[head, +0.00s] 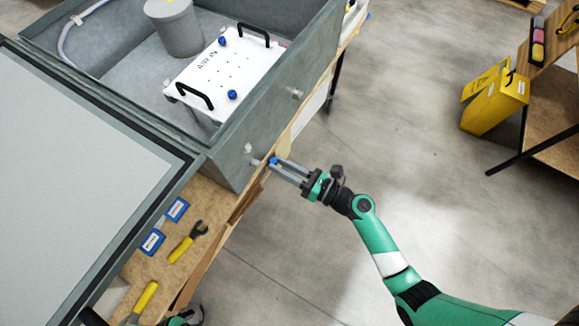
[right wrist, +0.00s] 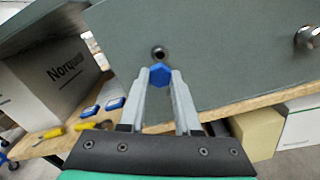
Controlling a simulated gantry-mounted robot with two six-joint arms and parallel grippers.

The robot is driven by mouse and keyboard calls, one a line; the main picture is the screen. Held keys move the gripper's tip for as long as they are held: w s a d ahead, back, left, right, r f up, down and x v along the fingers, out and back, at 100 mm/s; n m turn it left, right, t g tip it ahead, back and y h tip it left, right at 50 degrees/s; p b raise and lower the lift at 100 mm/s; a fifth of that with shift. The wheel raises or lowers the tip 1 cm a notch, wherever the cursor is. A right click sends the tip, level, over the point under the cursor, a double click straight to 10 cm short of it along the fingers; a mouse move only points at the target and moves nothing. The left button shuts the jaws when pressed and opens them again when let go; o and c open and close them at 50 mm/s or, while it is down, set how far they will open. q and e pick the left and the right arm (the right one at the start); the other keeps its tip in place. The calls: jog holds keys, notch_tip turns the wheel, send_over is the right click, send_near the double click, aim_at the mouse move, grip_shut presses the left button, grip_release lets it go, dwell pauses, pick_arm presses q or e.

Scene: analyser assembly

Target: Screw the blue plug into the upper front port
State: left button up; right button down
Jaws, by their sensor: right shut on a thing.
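My right gripper (head: 275,163) is shut on the blue plug (right wrist: 159,75), whose hexagonal blue head sits between the two grey fingertips. The plug also shows in the head view (head: 273,161). In the right wrist view, a dark round port (right wrist: 158,52) in the grey housing wall (right wrist: 225,60) lies just beyond the plug, and its hole is visible. The plug appears close in front of the wall and slightly below the hole in the picture; I cannot tell whether it touches. The fingers of my left gripper are not visible.
A metal fitting (right wrist: 307,38) sticks out of the wall to the right. The housing (head: 225,150) stands on a wooden bench (head: 215,200) with blue-labelled boxes (head: 152,241) and yellow-handled tools (head: 187,243). The floor right of the bench is clear up to a yellow container (head: 495,105).

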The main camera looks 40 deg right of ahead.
aim_at(271, 161)
jog(key=x, duration=0.3)
jog(key=shift+w+a+b, duration=0.1)
jog(key=shift+b, duration=0.3)
jog(key=n+b, duration=0.6)
jog(key=n, duration=0.1)
jog(key=n+b, duration=0.3)
jog(key=n, duration=0.1)
jog(key=shift+w+a+f, duration=0.15)
jog(key=shift+w+f, duration=0.15)
jog(key=shift+w, duration=0.05)
jog(key=n+b, duration=0.1)
jog(key=n, duration=0.3)
jog(key=n+b, duration=0.2)
jog(key=n, duration=0.2)
jog(key=n+b, duration=0.1)
jog(key=n, duration=0.2)
jog(key=shift+w+a+r+n+b, duration=0.15)
jog(key=shift+w+r+n+b, duration=0.15)
jog(key=shift+w+n+b, duration=0.1)
jog(key=shift+p, duration=0.6)
jog(key=shift+w+a, duration=0.3)
jog(key=shift+w, duration=0.3)
